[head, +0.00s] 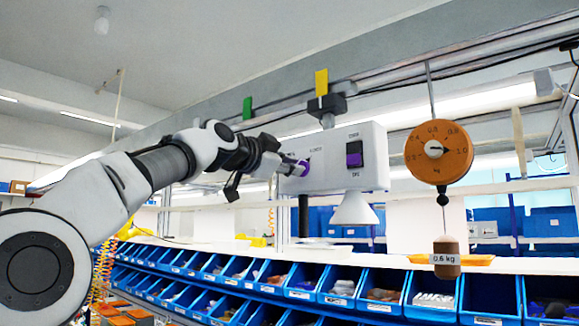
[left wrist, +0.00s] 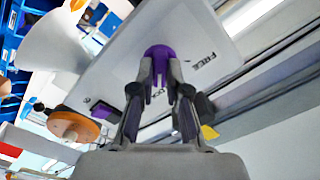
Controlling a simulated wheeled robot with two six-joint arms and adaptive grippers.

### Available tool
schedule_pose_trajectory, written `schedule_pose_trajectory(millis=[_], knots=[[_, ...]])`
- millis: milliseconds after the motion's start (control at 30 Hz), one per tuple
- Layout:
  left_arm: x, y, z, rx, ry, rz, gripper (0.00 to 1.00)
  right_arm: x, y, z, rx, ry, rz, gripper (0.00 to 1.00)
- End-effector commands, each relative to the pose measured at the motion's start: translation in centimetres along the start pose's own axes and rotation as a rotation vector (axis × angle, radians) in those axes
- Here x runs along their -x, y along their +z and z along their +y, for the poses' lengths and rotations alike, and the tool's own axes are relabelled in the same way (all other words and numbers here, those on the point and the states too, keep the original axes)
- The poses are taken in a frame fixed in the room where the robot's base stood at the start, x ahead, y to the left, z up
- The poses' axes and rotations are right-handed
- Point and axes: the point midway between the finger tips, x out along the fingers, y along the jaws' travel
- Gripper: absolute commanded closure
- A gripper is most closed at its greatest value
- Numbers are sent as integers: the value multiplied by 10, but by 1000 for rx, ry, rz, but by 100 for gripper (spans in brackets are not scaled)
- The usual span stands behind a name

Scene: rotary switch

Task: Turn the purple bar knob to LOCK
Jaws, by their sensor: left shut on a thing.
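The purple bar knob (head: 304,167) sits on the front of a white switch box (head: 335,181). My left gripper (head: 294,165) reaches it from the left and is shut on it. In the left wrist view the purple knob (left wrist: 159,51) is between the two fingertips of my left gripper (left wrist: 159,68). The word FREE (left wrist: 201,60) reads clearly on the panel beside the knob. Other lettering is partly hidden behind the right finger. The knob's pointing direction is hard to tell because the fingers cover its sides. My right gripper is not in view.
A purple rocker switch (head: 354,153) is on the same box, right of the knob. A white cone (head: 354,209) hangs below the box. An orange dial scale (head: 439,152) with a 0.6 kg weight (head: 446,257) hangs to the right. Blue bins (head: 339,291) line the front below.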

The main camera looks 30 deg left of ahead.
Motion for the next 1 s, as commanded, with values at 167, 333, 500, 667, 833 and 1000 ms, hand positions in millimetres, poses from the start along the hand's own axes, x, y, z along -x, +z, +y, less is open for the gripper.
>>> schedule_pose_trajectory(millis=[167, 333, 500, 667, 833, 1000], knots=[[1, -2, -2, -2, -6, 3, 100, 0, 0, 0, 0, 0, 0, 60], [1, -1, -2, -1, -5, 2, 60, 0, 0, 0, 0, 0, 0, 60], [0, -1, -1, 0, -3, 1, 60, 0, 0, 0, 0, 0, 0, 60], [0, 0, -1, 1, -2, 1, 60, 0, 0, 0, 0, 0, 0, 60], [0, -1, -1, 67, -1, 0, 60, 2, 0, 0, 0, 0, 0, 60], [0, -1, -1, 320, -1, 1, 60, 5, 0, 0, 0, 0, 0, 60]])
